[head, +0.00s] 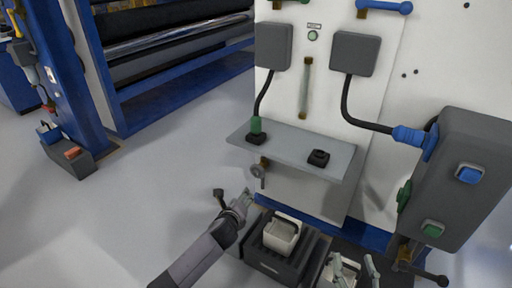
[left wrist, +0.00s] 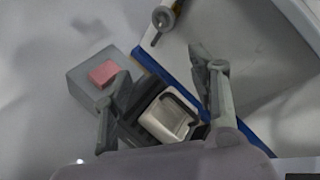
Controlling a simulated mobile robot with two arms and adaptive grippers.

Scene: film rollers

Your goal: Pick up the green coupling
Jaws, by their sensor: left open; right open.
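The green coupling (head: 257,125) stands upright at the left end of the grey shelf, at the lower end of a black hose and directly above a small black socket (head: 256,139). My left gripper (head: 243,201) is below and left of the shelf, apart from the coupling. In the left wrist view its two fingers (left wrist: 160,70) are spread wide and empty, and the coupling does not show there.
The grey shelf (head: 296,149) also holds a second black socket (head: 318,158). A blue coupling (head: 408,136) joins a hose to the large grey box (head: 463,185) on the right. A white bin (head: 283,236) sits in a dark tray below the shelf. Open floor lies left.

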